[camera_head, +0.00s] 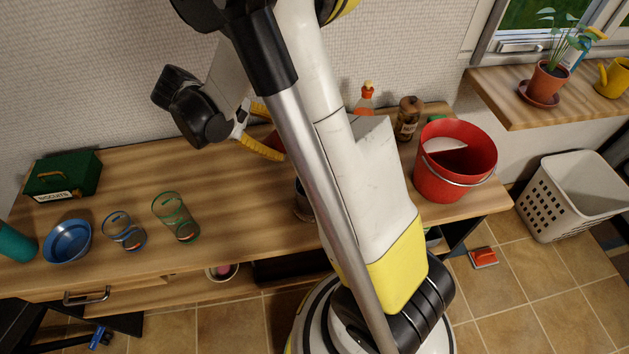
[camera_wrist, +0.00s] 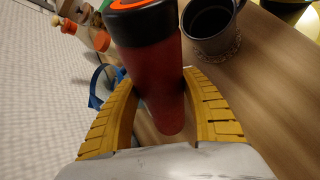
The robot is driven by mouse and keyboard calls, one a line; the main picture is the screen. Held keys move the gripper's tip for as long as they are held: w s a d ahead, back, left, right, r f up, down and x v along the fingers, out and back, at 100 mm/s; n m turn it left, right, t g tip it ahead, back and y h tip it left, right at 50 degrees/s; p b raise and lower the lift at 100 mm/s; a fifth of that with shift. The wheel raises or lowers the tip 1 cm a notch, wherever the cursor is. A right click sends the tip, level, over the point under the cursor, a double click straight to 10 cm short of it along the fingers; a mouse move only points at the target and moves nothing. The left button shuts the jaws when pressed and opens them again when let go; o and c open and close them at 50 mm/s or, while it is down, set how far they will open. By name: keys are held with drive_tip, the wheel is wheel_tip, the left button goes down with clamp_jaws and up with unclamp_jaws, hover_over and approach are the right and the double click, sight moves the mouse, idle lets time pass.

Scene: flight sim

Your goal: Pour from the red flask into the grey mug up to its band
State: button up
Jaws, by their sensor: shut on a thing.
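My gripper (camera_wrist: 161,95) is shut on the red flask (camera_wrist: 152,72), with one yellow finger on each side of its body. The flask has a black top with an orange ring. It looks roughly upright. In the head view my arm hides most of it, and the yellow fingers (camera_head: 268,132) show left of the arm. In the head view the mug (camera_head: 302,203) is mostly behind my arm.
Left on the wooden counter are a green biscuit tin (camera_head: 63,175), a blue bowl (camera_head: 68,241) and two glasses (camera_head: 124,231) (camera_head: 176,218). A red bucket (camera_head: 455,165), a brown bottle (camera_head: 407,120) and an orange bottle (camera_head: 365,101) stand right. Bare counter lies between the glasses and mug.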

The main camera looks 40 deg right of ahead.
drive_tip(key=shift+f+m+t, duration=0.3)
drive_tip(key=shift+f+t, duration=0.1)
drive_tip(key=shift+t, duration=0.3)
idle(0.4)
drive_tip(key=shift+w+f+m+t, duration=0.1)
drive_tip(key=shift+f+m+t, duration=0.2)
drive_tip(key=shift+f+t, duration=0.25)
idle(0.4)
